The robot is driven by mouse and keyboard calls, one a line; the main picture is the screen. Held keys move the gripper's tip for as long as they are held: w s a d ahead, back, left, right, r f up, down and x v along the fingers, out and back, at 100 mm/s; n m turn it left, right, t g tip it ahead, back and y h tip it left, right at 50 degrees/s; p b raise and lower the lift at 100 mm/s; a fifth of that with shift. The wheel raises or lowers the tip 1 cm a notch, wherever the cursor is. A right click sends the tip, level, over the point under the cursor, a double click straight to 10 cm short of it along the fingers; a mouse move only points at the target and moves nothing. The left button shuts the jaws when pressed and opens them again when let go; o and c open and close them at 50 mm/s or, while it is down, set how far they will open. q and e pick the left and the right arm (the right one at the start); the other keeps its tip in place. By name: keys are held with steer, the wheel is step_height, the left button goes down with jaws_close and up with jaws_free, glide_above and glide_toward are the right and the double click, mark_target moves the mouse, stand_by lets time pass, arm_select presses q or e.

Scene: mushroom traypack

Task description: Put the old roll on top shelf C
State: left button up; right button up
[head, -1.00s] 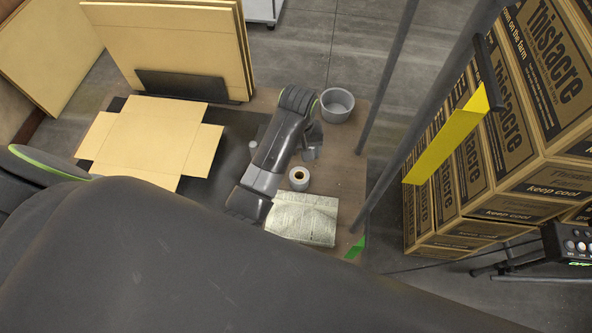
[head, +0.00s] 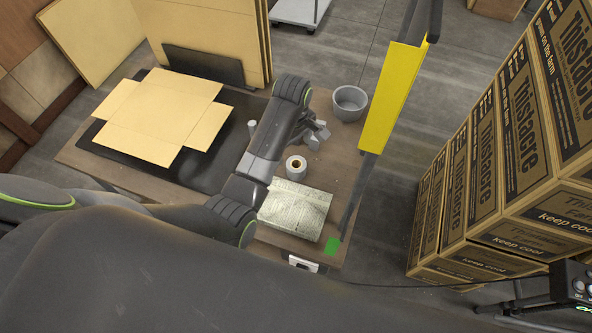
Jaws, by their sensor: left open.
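A white roll with a brown core (head: 296,168) stands upright on the wooden table (head: 345,178), just behind a silvery padded packet (head: 296,208). My left gripper (head: 318,137) is open and empty above the table, just beyond the roll and a little to its right, apart from it in the picture. Its fingers are small and partly hidden by my left wrist. My right gripper is not in view. I cannot make out a shelf marked C.
A flat unfolded carton (head: 160,112) lies on a black mat at left, with cardboard sheets (head: 160,38) standing behind. A grey bowl (head: 349,103) sits at the table's right edge. A post with a yellow panel (head: 390,95) rises there. Stacked boxes (head: 480,190) stand at right.

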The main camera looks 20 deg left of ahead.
arm_select(q)
glide_above(296, 165)
steer(key=s, duration=0.2)
step_height(296, 165, down, 4)
steer(key=shift+w+a+f, duration=0.1)
steer(key=shift+w+f, duration=0.05)
steer(key=shift+f, duration=0.4)
steer(key=shift+f+p, duration=0.35)
steer(key=shift+f, duration=0.15)
steer(key=f, duration=0.3)
steer(key=shift+w+d, duration=0.25)
steer(key=shift+d, duration=0.05)
steer(key=shift+f, duration=0.55)
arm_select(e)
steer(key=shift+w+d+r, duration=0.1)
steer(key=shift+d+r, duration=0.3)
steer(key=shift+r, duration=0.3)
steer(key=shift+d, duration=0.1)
